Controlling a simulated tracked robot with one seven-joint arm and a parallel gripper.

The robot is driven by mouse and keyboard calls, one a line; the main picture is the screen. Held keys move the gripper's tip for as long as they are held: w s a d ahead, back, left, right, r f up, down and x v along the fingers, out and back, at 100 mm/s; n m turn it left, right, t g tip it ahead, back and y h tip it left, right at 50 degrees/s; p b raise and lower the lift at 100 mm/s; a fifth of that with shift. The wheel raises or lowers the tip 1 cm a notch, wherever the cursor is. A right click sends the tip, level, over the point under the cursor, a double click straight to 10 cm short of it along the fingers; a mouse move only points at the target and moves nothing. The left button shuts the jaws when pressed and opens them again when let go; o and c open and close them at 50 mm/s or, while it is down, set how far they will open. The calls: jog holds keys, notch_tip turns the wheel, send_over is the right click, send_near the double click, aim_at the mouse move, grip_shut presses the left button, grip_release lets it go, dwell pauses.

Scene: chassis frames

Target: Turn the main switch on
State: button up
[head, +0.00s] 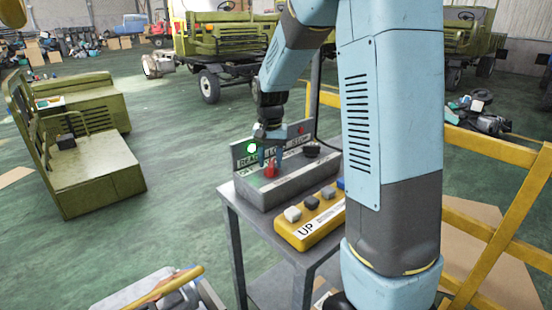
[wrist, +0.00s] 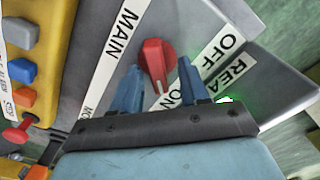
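The main switch is a red rotary knob (wrist: 152,55) on a grey control box (head: 290,180). In the wrist view its white-marked end points toward the gripper, near the "ON" label; "OFF" is further right and "MAIN" is to the left. It also shows in the head view as a small red knob (head: 270,171). My gripper (wrist: 158,66) is open, its two blue fingers on either side of the knob, with visible gaps to it. In the head view my gripper (head: 271,158) points down at the knob.
A green light (head: 252,147) glows on the box's back panel, with a red lamp (head: 301,128) further right. A black knob (head: 312,149) is on the box's right. A yellow button box (head: 312,217) stands in front on the grey table (head: 231,200). A yellow rail (head: 495,150) is at right.

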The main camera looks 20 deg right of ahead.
aim_at(271, 162)
notch_tip(271, 162, up, 14)
jog(key=shift+f, duration=0.15)
dwell(0.7)
jog(key=s+d+r+n+t, duration=0.1)
jog(key=s+n+t, duration=0.3)
jog(key=s, duration=2.3)
jog(key=shift+s+d+n+t, duration=0.3)
jog(key=shift+d+t, duration=0.1)
jog(key=shift+t, duration=0.4)
